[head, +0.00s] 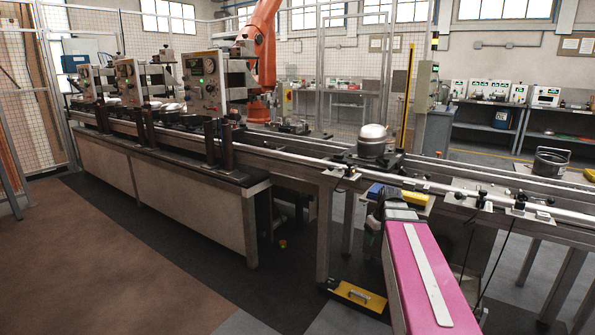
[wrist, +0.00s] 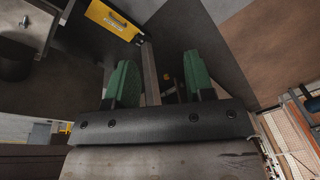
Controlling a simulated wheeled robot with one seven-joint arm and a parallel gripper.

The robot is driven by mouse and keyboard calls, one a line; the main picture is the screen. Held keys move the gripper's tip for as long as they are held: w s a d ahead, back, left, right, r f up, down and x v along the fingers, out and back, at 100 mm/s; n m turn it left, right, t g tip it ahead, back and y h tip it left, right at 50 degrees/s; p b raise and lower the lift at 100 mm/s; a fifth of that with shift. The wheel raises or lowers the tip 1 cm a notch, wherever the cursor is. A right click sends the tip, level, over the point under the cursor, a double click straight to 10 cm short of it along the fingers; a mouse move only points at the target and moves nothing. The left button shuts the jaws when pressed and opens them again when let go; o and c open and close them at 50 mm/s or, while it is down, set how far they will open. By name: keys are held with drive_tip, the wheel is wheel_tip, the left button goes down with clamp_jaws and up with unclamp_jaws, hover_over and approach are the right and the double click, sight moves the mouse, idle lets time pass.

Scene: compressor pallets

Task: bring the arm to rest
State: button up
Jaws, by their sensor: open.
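My gripper (wrist: 159,62) shows in the wrist view with its two green-padded fingers apart. Nothing is between them, and the dark floor shows beyond. In the head view a pink arm link of mine reaches up from the bottom right toward the conveyor; I cannot make out the fingers there. A silver compressor (head: 372,140) sits upright on a dark pallet on the conveyor (head: 460,185), beyond the end of the pink link.
A yellow-topped box (head: 357,296) lies on the floor below the conveyor; it also shows in the wrist view (wrist: 112,20). Several test stations (head: 205,82) line the conveyor at the left, with an orange robot arm (head: 263,45) behind. The floor at front left is clear.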

drive_tip(key=s+a+f+m+h, duration=0.1)
drive_tip(key=s+a+f+m, duration=0.1)
drive_tip(key=s+a+f, duration=0.2)
drive_tip(key=s+a+f+m+g+h, duration=0.1)
drive_tip(key=s+a+f+m, duration=0.1)
drive_tip(key=s+a+f, duration=0.2)
drive_tip(key=s+f, duration=0.3)
drive_tip(key=f, duration=0.3)
drive_tip(key=shift+a, duration=0.4)
